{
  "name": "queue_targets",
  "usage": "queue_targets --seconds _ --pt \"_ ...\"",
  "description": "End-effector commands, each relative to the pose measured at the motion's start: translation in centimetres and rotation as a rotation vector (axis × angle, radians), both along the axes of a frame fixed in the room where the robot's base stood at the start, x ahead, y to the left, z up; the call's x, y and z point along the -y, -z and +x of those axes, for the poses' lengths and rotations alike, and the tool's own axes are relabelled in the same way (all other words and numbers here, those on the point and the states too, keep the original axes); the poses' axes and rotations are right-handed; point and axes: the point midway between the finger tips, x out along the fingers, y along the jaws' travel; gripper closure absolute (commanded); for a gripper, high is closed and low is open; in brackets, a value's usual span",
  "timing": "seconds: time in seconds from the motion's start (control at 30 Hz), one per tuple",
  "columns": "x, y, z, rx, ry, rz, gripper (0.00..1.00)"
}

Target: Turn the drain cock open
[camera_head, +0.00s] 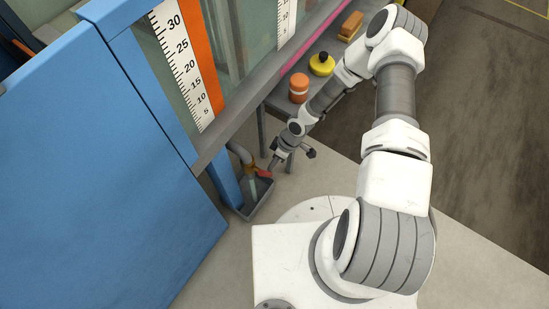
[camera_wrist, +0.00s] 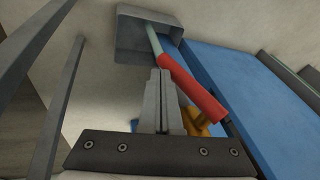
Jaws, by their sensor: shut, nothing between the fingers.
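The drain cock has a red lever (camera_wrist: 195,88) and a brass-coloured body (camera_wrist: 203,122) in the wrist view. In the head view the red lever (camera_head: 263,173) shows small beside a grey pipe (camera_head: 240,154) under the flume. My gripper (camera_wrist: 160,82) is shut and empty, its fingers pressed together just left of the lever in the wrist view. I cannot tell whether they touch it. In the head view my gripper (camera_head: 272,166) is at the lever's right end. A pale green strip, water or a tube, runs from the lever's end toward the grey basin (camera_wrist: 130,38).
The grey basin (camera_head: 246,213) stands on the floor below the cock, beside a blue post (camera_head: 223,182). A large blue panel (camera_head: 85,160) fills the left. A grey shelf (camera_head: 273,103) carries an orange jar (camera_head: 299,87), a yellow bottle (camera_head: 321,65) and an orange-brown block (camera_head: 351,25).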

Motion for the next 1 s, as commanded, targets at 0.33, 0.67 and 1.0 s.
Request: queue_targets --seconds 0.33,0.67,1.0 --pt "-0.35 0.84 -0.46 0.000 0.000 -0.001 1.00" --pt "-0.42 0.90 -0.54 0.000 -0.001 -0.001 1.00" --pt "-0.40 0.88 -0.54 0.000 0.000 -0.001 1.00"
